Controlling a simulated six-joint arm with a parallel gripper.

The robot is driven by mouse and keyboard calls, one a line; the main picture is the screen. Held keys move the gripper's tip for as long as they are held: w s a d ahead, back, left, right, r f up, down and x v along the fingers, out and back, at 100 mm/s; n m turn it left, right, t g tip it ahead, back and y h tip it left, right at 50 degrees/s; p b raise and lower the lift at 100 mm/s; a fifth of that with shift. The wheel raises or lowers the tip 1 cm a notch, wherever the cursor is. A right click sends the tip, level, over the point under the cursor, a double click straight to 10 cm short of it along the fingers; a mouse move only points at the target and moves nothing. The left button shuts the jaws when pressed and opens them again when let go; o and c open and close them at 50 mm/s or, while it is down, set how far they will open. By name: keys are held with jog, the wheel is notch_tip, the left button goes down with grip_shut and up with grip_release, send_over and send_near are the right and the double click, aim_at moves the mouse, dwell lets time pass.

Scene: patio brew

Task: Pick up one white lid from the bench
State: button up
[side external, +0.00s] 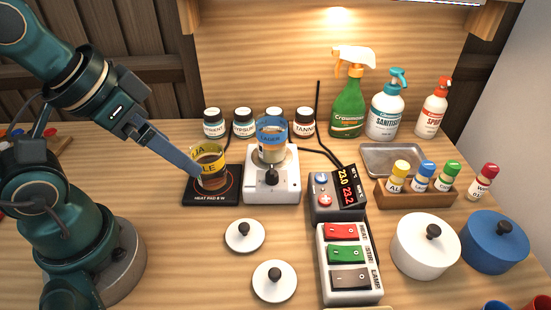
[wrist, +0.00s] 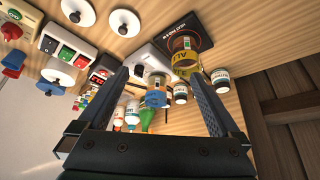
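Two round white lids with black knobs lie flat on the bench in front of the heat pad and stirrer: one lid (side external: 239,244) farther back, the other lid (side external: 268,290) nearer the front edge. Both also show at the top of the wrist view, one lid (wrist: 71,17) left of the other lid (wrist: 131,30). My gripper (side external: 198,174) is up and left of the lids, its tip overlapping the yellow-banded beaker (side external: 212,183) in the picture; I cannot tell whether they touch. In the wrist view my gripper (wrist: 157,72) has its fingers wide apart with nothing held between them.
The beaker stands on a black heat pad (side external: 188,198); a white stirrer (side external: 258,191) with a blue-banded beaker (side external: 271,134) is beside it. A switch box (side external: 350,295), white pot (side external: 418,262) and blue pot (side external: 490,252) stand right of the lids.

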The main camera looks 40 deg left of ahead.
jog(key=m+g, duration=0.2)
jog(key=g, duration=0.2)
send_over(246, 225)
jog(key=w+a, duration=0.1)
jog(key=a, duration=0.1)
notch_tip(246, 225, down, 6)
jog(key=f, duration=0.1)
jog(key=shift+m+g, duration=0.7)
jog(key=shift+g, duration=0.1)
jog(key=f, duration=0.1)
jog(key=d+f, duration=0.1)
jog(key=s+d+f, duration=0.1)
jog(key=shift+f, duration=2.7)
jog(key=shift+c, duration=0.3)
jog(key=c, duration=1)
jog(key=shift+c, duration=0.2)
